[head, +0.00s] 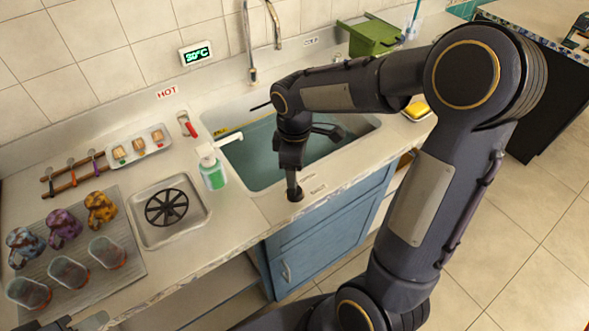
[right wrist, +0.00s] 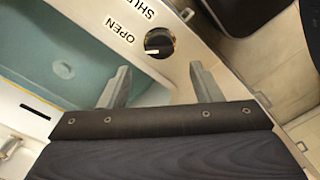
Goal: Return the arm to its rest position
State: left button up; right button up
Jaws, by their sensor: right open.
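My right arm comes in from the lower right of the head view and bends over the sink (head: 262,135). My right gripper (head: 294,190) points down at the counter's front edge, just above a dark round hole or knob there. In the right wrist view my right gripper (right wrist: 162,83) shows two spread fingers with nothing between them. A black knob (right wrist: 159,43) with a white mark lies just beyond the fingertips, apart from them, beside "OPEN" and partly cut-off "SHU" lettering. A grey and dark sliver at the bottom left (head: 75,323) may be my left gripper; its jaws are unclear.
A faucet (head: 250,55) and green box (head: 373,36) are behind. Blue cabinet (head: 325,245) below; open floor at right.

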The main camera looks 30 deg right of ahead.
dwell(0.3)
jog(key=s+a+r+m+t+y, duration=0.2)
jog(key=s+r+m, duration=0.1)
jog(key=s+m, duration=0.3)
jog(key=s+a+r+m+t+y, duration=0.1)
jog(key=s+a+r+m+t, duration=0.1)
jog(key=s, duration=0.9)
notch_tip(320, 180, up, 2)
jog(key=m+t, duration=0.1)
jog(key=m, duration=0.2)
jog(key=shift+r+m+t+y, duration=0.2)
jog(key=shift+m+t+y, duration=0.1)
jog(key=shift+m+y, duration=0.1)
